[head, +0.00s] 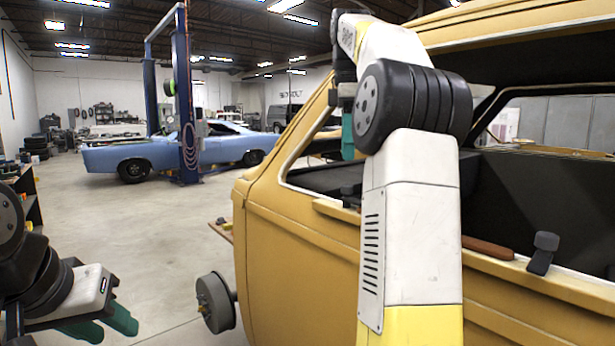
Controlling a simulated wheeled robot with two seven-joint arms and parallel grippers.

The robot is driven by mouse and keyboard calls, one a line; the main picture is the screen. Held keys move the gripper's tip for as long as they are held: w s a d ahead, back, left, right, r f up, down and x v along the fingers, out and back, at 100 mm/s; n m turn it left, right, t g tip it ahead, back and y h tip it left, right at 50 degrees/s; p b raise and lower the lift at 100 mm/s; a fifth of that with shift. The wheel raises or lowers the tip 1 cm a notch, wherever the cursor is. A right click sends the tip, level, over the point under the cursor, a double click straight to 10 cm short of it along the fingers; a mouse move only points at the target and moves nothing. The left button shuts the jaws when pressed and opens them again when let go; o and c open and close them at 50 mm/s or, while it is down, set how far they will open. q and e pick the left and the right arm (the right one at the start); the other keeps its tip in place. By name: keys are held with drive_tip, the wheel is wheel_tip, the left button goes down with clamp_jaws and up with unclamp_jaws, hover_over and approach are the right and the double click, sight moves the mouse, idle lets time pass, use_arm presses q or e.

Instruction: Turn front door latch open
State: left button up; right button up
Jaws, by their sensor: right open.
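The yellow van shell (290,235) fills the right side, with its front door and open window opening facing me. I cannot make out the front door latch for certain; my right arm covers part of the door. My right arm rises in front of the door, and green fingers of my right gripper (347,136) show only partly behind it, near the front edge of the window opening. My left gripper (102,326) is low at the left, away from the van, its green fingers pointing right and down. Their gap is unclear, and I see nothing held.
A brown handle-like piece (488,248) and a dark grey knob-like piece (543,253) are at the window sill. A bare wheel hub (215,303) sticks out at the van's front. Left of the van is open floor (160,235). A blue car (165,155) stands at a lift behind.

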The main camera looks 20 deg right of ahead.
sight(347, 185)
drive_tip(key=shift+f, duration=3.8)
drive_tip(key=shift+c, duration=0.2)
clamp_jaws()
